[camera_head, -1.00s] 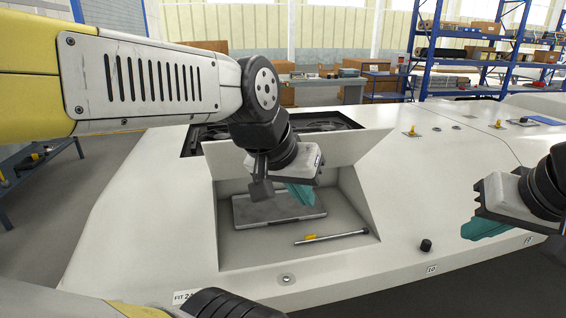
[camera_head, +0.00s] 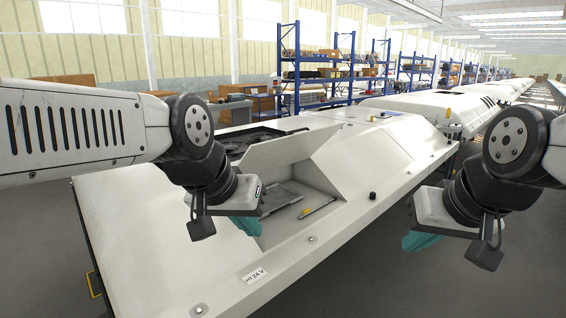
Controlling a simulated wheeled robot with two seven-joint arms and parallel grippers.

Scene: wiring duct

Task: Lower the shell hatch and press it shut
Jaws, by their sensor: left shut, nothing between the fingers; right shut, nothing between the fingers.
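The white shell (camera_head: 140,215) runs diagonally away to the right. Its hatch (camera_head: 285,150) is a pale flat panel, raised and tilted up along the back of an open recess (camera_head: 330,194). My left gripper (camera_head: 243,224) has teal fingers, shut and empty, in front of the recess's left end and hiding part of it. I cannot tell whether it touches the shell. My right gripper (camera_head: 420,241) is also shut and empty, off to the right in front of the shell's near edge, well apart from the hatch.
In the recess lie a grey flat panel (camera_head: 281,198) and a thin rod with a yellow part (camera_head: 318,208). A black knob (camera_head: 373,196) stands on the shell to the right. A dark opening (camera_head: 240,142) lies behind the hatch. Shelving (camera_head: 330,70) is far back.

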